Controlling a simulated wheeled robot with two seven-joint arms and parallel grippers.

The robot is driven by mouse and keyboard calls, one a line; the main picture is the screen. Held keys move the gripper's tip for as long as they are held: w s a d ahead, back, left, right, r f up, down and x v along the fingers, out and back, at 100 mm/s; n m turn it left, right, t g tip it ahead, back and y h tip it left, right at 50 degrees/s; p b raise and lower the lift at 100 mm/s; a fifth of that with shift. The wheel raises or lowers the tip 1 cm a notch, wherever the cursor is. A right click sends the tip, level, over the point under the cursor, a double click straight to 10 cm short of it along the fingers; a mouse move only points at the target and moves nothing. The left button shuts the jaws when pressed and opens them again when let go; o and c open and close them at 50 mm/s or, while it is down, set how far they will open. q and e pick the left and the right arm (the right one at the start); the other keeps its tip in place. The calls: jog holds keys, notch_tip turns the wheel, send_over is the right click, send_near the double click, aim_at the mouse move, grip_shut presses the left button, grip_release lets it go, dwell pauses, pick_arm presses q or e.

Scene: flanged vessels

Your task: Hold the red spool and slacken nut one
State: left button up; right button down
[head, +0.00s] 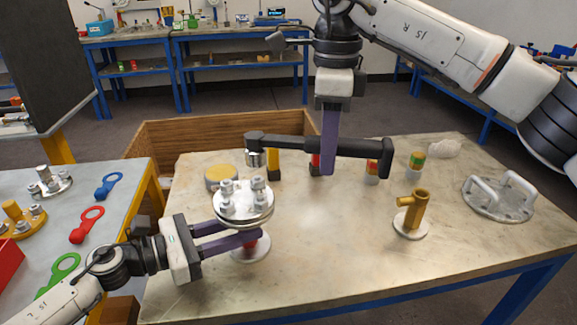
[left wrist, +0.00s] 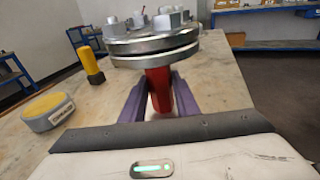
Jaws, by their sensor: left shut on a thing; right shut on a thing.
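The red spool (left wrist: 159,92) has a red neck under a stacked pair of silver flanges; in the head view its top flange (head: 243,210) carries several bolts with nuts (head: 258,184). No mark shows which nut is number one. My left gripper (head: 246,231) is shut on the red neck just below the flanges, a purple finger on each side. My right gripper (head: 330,135) is shut on a dark wrench (head: 290,145), held level above the table. The wrench's silver socket (head: 254,158) hangs above the flange bolts, seemingly apart from them.
A yellow-topped round tin (head: 221,177) stands close behind the spool. Small coloured pieces (head: 372,170) stand behind the wrench. A brass fitting (head: 413,212) and a handled silver plate (head: 499,196) are at right. The table's front middle (head: 340,250) is clear.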

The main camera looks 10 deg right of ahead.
dwell(0.3)
pick_arm(q)
jog(key=o, duration=1)
jog(key=shift+a, duration=0.15)
